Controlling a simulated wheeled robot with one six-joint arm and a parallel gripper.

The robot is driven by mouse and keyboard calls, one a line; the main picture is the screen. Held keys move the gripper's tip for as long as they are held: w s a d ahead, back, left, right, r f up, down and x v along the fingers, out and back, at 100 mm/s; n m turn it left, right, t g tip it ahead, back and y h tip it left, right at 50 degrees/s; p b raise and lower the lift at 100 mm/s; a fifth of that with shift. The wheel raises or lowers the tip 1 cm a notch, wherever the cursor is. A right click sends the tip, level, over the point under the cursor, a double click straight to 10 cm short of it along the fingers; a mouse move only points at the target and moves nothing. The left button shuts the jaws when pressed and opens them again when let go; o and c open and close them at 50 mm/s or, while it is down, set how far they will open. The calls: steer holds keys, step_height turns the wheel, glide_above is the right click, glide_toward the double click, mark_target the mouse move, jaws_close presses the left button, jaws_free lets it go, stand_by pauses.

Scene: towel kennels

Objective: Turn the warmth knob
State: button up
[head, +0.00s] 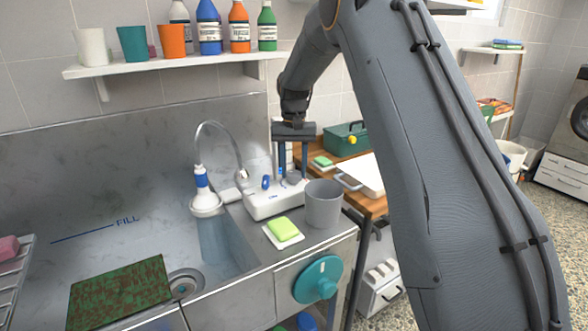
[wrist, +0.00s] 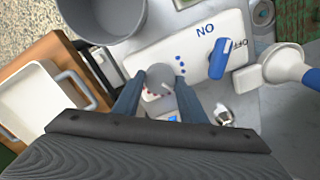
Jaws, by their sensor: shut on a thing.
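The white control box (head: 272,203) stands on the steel counter behind the sink's right end. A round grey knob (wrist: 160,75) with a pale pointer mark sits on it, with blue dots and small red marks around it; I take it as the warmth knob. My gripper (head: 292,178) points down over the box. In the wrist view its two blue-grey fingers (wrist: 157,82) are shut on the knob, one on each side. The blue ON/OFF switch (wrist: 220,58) on the same box also shows in the head view (head: 265,182), left of the fingers.
A grey bucket (head: 323,205) stands close to the box's right end. A green sponge (head: 283,228) lies in front. The shower head (head: 206,202) and its curved hose are at left, by the basin. A teal wheel (head: 318,279) is on the front panel. A white tray (head: 363,172) lies at right.

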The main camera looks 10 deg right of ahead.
mark_target(294, 172)
steer(key=shift+r+m, duration=0.1)
steer(key=shift+m, duration=1)
steer(key=o, duration=1)
steer(key=shift+o, duration=0.2)
steer(key=shift+r+b, duration=1.05)
steer(key=shift+r, duration=2.85)
